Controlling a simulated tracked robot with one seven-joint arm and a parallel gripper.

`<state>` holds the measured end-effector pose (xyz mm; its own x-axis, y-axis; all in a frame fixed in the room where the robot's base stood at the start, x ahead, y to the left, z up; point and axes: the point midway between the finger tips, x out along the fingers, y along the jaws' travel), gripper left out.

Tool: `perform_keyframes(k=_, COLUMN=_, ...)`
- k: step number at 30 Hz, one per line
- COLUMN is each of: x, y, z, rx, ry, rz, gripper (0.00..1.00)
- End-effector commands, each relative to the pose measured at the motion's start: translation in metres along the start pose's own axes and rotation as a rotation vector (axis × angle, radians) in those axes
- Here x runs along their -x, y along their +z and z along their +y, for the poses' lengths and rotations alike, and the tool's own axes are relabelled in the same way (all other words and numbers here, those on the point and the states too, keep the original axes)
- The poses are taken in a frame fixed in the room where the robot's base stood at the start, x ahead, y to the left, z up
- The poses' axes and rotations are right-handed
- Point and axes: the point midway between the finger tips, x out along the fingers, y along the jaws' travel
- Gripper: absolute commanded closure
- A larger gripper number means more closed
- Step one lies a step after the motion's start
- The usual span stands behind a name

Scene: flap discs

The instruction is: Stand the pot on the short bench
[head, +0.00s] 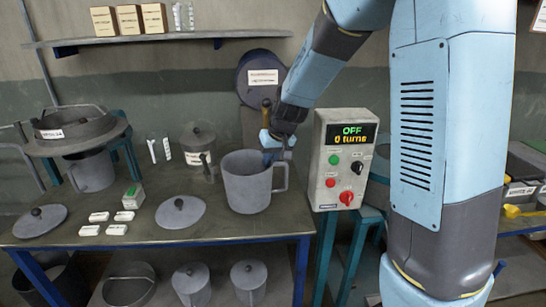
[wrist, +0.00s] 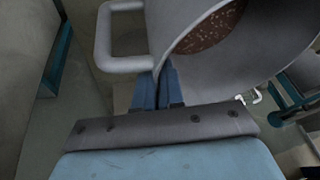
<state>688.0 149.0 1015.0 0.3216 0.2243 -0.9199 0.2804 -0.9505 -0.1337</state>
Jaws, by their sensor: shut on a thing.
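My gripper (head: 270,153) comes down from above right and is shut on the pot's rim, near the handle. In the wrist view the blue fingers (wrist: 160,88) meet at the wall of the pot (wrist: 265,50), beside its handle (wrist: 103,40). Brown granular stuff (wrist: 208,28) shows inside the pot. I cannot tell which surface is the short bench.
A control box (head: 345,160) reading "OFF 0 turns" stands close right of the pot. Left of the pot are a loose lid (head: 180,212), several white blocks (head: 107,218) and a lidded pot (head: 198,145). A round machine (head: 75,130) stands at the left. More lidded pots (head: 190,280) are below.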

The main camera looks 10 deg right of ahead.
Motion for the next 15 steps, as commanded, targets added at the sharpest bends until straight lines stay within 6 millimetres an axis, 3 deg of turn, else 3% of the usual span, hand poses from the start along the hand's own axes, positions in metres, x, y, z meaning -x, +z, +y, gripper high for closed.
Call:
perform_keyframes(k=8, x=-0.009, y=-0.005, z=0.003, rx=-0.002, ry=0.001, rz=0.003, gripper=1.00)
perform_keyframes(k=15, x=-0.033, y=0.006, z=0.007, rx=-0.003, ry=0.000, rz=0.002, gripper=1.00)
